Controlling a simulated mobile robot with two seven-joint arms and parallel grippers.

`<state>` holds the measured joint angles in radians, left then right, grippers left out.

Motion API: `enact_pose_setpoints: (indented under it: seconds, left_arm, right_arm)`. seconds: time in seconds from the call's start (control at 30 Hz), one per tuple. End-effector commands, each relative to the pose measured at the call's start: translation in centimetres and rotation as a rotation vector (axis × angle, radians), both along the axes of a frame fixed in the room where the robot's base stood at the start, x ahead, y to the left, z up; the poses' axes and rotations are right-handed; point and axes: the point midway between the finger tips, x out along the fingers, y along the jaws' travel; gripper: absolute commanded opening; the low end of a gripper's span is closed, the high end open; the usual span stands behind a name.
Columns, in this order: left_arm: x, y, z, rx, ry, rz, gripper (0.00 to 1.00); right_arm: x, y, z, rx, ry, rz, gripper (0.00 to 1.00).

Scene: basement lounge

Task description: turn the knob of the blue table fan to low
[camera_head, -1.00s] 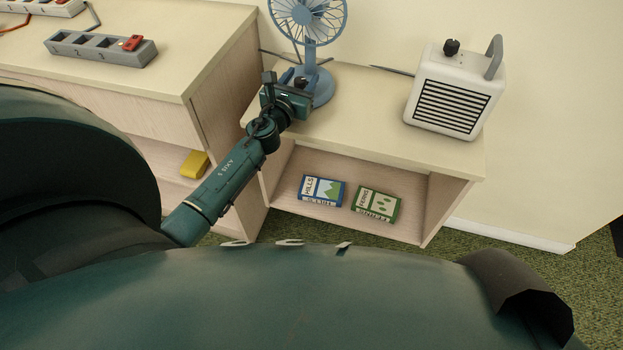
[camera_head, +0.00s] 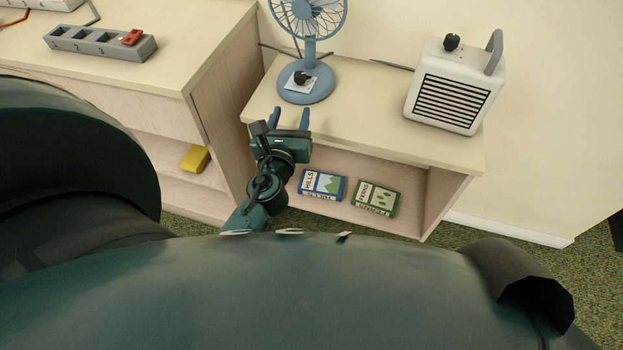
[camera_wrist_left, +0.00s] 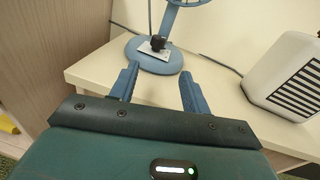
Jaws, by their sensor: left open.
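The blue table fan (camera_head: 311,52) stands on the low shelf unit's top, near its left end. Its black knob (camera_head: 301,77) sits on a pale plate on the fan's round base. In the left wrist view the knob (camera_wrist_left: 157,43) is beyond the fingertips, roughly between them. I cannot read any marks on the plate. My left gripper (camera_head: 290,118) is open and empty, its blue fingers pointing at the fan base from the front, apart from the knob. It also shows in the left wrist view (camera_wrist_left: 161,80). My right gripper is not in view.
A white heater (camera_head: 455,85) with a black knob stands to the right on the same top (camera_head: 365,110). Two boxes (camera_head: 322,185) lie in the shelf below. A taller cabinet (camera_head: 190,60) on the left holds a grey power strip (camera_head: 85,42).

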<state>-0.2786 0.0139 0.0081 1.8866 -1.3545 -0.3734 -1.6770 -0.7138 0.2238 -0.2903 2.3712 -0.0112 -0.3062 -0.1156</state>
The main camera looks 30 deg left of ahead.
Motion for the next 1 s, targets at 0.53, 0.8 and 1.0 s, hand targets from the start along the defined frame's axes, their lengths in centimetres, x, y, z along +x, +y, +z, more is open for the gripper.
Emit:
enact_pose_setpoints:
  seconds: [0.53, 0.8, 1.0]
  left_arm:
    - [-5.8, -5.8, 0.2, -1.29, -0.071, 0.078, 0.47]
    - [-9.5, -9.3, 0.6, -1.899, -0.073, 0.277, 0.47]
    - [-12.0, -11.6, 1.0, -2.243, -0.075, 0.461, 0.47]
  right_arm:
    - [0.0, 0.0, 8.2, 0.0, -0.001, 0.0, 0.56]
    - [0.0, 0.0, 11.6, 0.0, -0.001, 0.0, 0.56]
    - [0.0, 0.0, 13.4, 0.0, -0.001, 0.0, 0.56]
